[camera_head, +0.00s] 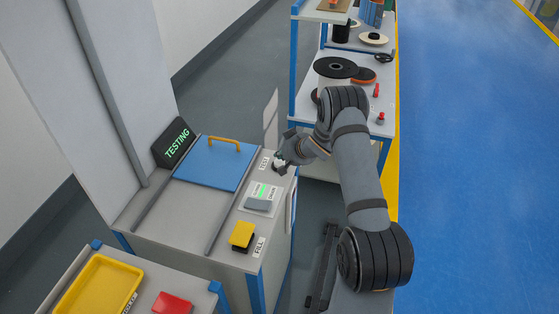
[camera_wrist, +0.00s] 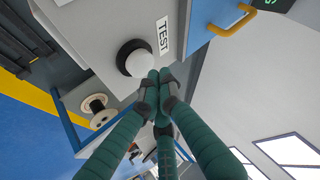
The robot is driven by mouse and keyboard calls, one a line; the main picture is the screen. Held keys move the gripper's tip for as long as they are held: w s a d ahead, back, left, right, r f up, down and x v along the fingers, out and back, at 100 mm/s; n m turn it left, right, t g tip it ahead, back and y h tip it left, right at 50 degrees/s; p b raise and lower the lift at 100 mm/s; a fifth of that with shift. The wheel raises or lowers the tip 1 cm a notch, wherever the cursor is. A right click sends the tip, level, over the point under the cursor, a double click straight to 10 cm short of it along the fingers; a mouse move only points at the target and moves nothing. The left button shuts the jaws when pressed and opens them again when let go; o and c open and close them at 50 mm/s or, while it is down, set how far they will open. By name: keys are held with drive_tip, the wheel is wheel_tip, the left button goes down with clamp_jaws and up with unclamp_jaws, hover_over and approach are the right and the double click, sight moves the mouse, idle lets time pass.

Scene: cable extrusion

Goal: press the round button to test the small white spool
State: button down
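The round button, a white dome on a black base, shows in the wrist view (camera_wrist: 138,62) beside a TEST label (camera_wrist: 163,35); in the head view (camera_head: 279,162) it is partly covered by my gripper. My gripper (camera_wrist: 160,77) has its fingertips together at the edge of the white dome, with nothing between them. They look to be at or against the button; I cannot tell if it is pressed down. The black display (camera_head: 173,143) reads TESTING in green. No small white spool shows on the machine; the blue lid (camera_head: 215,162) is closed.
A yellow square button (camera_head: 242,235) by a FILL label and a small panel (camera_head: 261,198) with a green light share the machine top. A cart with a yellow tray (camera_head: 100,287) and a red item (camera_head: 172,303) stands in front. Shelves with spools (camera_head: 336,67) stand behind.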

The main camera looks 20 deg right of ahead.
sight(280, 163)
wheel_tip(280, 163, up, 5)
drive_tip(key=p, duration=0.4)
drive_tip(key=shift+p, duration=0.3)
idle(0.7)
